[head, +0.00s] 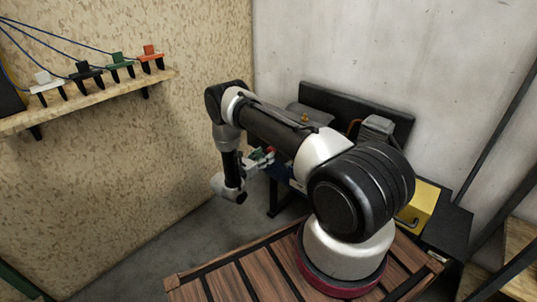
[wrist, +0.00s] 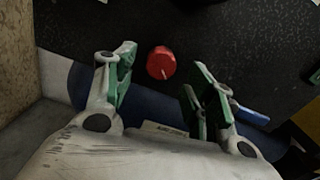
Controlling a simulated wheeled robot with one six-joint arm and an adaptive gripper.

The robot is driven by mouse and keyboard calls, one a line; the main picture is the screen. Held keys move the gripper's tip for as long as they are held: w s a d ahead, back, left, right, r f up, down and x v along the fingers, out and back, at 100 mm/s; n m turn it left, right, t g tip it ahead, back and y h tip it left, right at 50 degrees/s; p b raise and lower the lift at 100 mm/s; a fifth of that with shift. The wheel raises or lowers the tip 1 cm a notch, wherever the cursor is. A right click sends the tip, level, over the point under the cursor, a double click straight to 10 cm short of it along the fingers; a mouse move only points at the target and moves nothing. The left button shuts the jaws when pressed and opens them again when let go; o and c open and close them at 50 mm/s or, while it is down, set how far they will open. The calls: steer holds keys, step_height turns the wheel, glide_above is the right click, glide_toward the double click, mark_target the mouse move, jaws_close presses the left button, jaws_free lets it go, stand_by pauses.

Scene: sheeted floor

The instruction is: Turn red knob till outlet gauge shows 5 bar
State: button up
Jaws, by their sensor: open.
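The red knob (wrist: 161,63) is round, with a small pale mark on its near edge, and sits on a dark surface in the wrist view. My gripper (wrist: 163,58) is open, with one green-padded finger on each side of the knob and visible space between knob and pads. Nothing is held. I cannot tell how far the fingertips are above the dark surface. In the head view my gripper (head: 262,158) is beside the dark bench, and the knob cannot be made out there. No readable outlet gauge shows in either view.
A blue bar (wrist: 250,115) lies right of the right finger. A yellow box (head: 417,207) is at the bench's right. A wall shelf (head: 95,95) with several coloured clips and blue cables is at the left. A wooden slatted top (head: 240,278) is in front.

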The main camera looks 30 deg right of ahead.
steer(key=shift+x, duration=1.6)
steer(key=c, duration=1)
steer(key=shift+m, duration=0.3)
steer(key=m, duration=1.3)
steer(key=shift+m, duration=0.3)
